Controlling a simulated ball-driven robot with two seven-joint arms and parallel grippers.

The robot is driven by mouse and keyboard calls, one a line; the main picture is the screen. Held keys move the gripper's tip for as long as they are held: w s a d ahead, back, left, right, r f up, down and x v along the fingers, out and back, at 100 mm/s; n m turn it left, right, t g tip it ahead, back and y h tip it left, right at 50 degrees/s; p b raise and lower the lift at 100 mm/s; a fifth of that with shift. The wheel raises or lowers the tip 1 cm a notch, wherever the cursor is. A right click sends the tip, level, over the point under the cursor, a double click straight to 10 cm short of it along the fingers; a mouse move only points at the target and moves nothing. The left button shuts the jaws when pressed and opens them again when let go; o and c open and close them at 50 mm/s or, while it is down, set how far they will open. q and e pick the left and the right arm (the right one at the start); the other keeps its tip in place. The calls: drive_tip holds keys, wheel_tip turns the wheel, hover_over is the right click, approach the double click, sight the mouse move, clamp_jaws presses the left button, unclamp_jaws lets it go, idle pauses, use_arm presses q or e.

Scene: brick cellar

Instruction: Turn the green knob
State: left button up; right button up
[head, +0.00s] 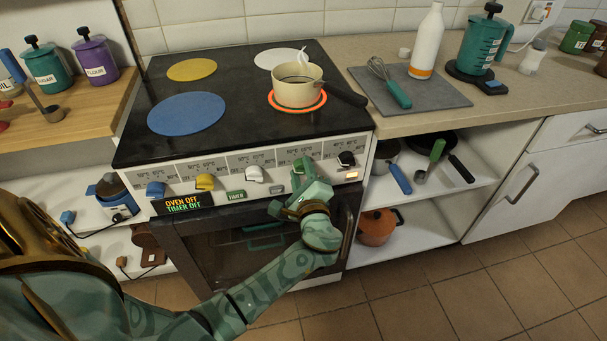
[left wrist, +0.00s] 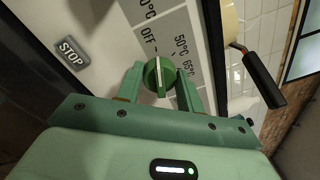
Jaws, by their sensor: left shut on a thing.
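The green knob (head: 298,165) is on the stove's front panel, between the white and black knobs. In the left wrist view the green knob (left wrist: 159,76) sits between my gripper's two fingers, its pale pointer line close to the OFF mark. My left gripper (head: 305,172) is at the panel, shut on the knob; the left wrist view shows its fingers (left wrist: 158,84) on either side of it. In the head view the hand partly hides the knob. My right gripper is not in view.
A cream pot (head: 297,93) stands on a glowing orange-red ring (head: 322,103) on the black stove top. Yellow (head: 205,181), blue (head: 155,189) and black (head: 346,159) knobs share the panel. The display (head: 183,203) reads oven off, timer off. The oven handle (head: 347,236) is below.

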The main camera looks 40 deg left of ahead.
use_arm(q)
drive_tip(key=shift+f+n, duration=0.1)
drive_tip(key=shift+n, duration=0.2)
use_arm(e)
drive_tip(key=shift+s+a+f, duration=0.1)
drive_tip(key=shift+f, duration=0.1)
use_arm(q)
drive_tip(key=o, duration=1)
